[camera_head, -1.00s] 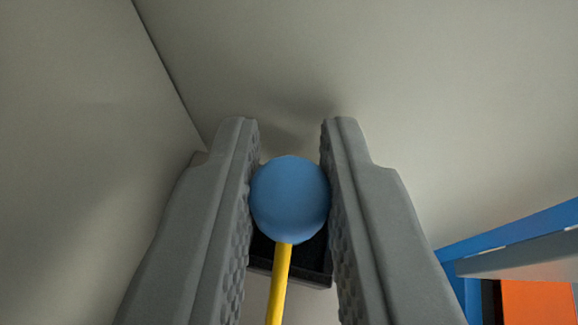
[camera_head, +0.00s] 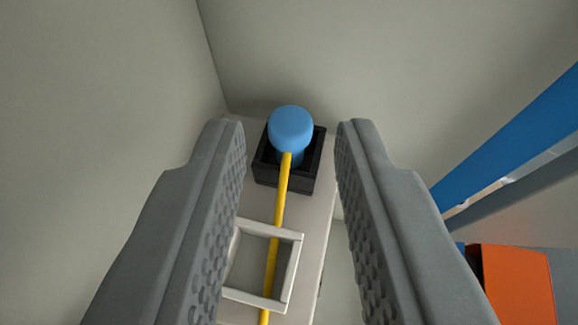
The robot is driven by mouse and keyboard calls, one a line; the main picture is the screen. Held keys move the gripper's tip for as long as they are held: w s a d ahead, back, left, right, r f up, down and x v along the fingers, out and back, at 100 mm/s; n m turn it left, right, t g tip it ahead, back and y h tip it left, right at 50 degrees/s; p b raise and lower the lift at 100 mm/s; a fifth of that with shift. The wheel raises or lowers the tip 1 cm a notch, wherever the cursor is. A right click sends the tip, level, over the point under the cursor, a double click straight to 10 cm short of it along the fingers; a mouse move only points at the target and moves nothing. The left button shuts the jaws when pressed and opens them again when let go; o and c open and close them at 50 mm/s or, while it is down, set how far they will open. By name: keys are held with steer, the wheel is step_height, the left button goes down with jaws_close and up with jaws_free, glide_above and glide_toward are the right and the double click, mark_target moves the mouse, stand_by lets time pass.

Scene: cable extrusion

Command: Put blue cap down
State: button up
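The blue cap (camera_head: 290,128) sits in a small black square holder (camera_head: 301,182) on a pale surface, near the corner of the walls. A yellow cable or rod (camera_head: 279,212) runs from the cap down toward the bottom of the view. My gripper (camera_head: 290,133) is open. Its two grey fingers stand left and right of the cap, with clear gaps on both sides, and nothing is between them in contact. The lower part of the cap is partly hidden inside the holder.
A pale rectangular frame (camera_head: 292,270) lies under the cable, in front of the holder. Pale walls rise at the left and behind. At the right are a blue beam (camera_head: 520,135), a grey bar (camera_head: 525,177) and an orange block (camera_head: 512,285).

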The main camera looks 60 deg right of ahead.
steer(key=v, duration=0.6)
steer(key=shift+a, duration=0.25)
steer(key=shift+s+r, duration=0.1)
steer(key=shift+s, duration=0.05)
